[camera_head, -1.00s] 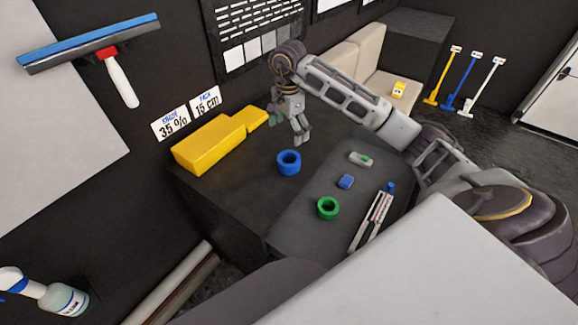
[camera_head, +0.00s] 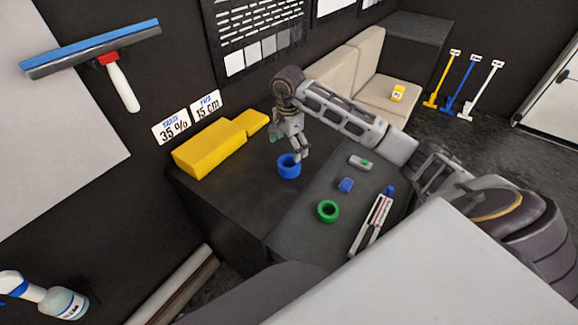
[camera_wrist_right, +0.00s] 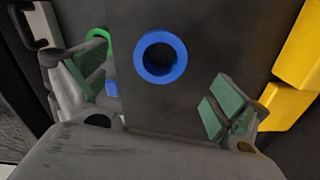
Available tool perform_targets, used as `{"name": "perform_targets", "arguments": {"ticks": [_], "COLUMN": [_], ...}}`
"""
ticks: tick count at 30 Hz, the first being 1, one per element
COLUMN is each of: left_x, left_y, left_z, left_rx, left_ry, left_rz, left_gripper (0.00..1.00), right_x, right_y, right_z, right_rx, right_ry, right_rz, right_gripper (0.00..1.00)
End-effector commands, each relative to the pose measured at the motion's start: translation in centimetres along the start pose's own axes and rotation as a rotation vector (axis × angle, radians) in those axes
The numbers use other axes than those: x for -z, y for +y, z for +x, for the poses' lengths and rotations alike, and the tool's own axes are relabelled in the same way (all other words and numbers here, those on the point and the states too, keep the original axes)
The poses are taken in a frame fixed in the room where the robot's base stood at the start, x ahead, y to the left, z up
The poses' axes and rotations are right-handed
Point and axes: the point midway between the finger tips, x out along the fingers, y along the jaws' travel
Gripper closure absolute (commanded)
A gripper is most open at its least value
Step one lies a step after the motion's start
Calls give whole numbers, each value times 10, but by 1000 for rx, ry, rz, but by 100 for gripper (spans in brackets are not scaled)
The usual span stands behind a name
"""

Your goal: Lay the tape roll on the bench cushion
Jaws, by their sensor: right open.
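A blue tape roll (camera_head: 289,173) lies flat on the dark worktop (camera_head: 235,195). It also shows in the right wrist view (camera_wrist_right: 139,58), between and beyond the fingers. My right gripper (camera_head: 297,152) is open and empty, pointing down over the blue roll; its fingertips overlap the roll's back edge in the head view, and I cannot tell whether they touch it. A green ring-shaped roll (camera_head: 327,219) lies on the grey mat nearer me. The beige bench cushion (camera_head: 376,91) is at the back, with a small yellow item (camera_head: 398,93) on it. My left gripper is not in view.
Yellow blocks (camera_head: 210,147) stand left of the blue roll by the wall. The mat (camera_head: 292,228) holds a blue block (camera_head: 346,185), a grey-and-green item (camera_head: 361,162) and a long white-and-black tool (camera_head: 371,225). The cushion's left part is clear.

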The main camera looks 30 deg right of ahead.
Motion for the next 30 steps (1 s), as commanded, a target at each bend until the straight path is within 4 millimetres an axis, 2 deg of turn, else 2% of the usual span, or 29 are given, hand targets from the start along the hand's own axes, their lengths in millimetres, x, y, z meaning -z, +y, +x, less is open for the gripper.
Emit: {"name": "perform_targets", "arguments": {"ticks": [3,9,23,30], "left_x": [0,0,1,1], "left_y": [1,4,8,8], "left_z": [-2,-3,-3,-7], "left_rx": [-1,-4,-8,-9], "left_ry": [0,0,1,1], "left_rz": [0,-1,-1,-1], "left_gripper": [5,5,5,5], "right_x": [0,0,0,0], "right_y": [0,0,0,0], "right_z": [14,30,34,46], "right_rx": [-2,0,1,-3], "right_ry": [-2,-1,0,-2], "right_rz": [1,1,0,1], "right_gripper": [3,3,3,3]}}
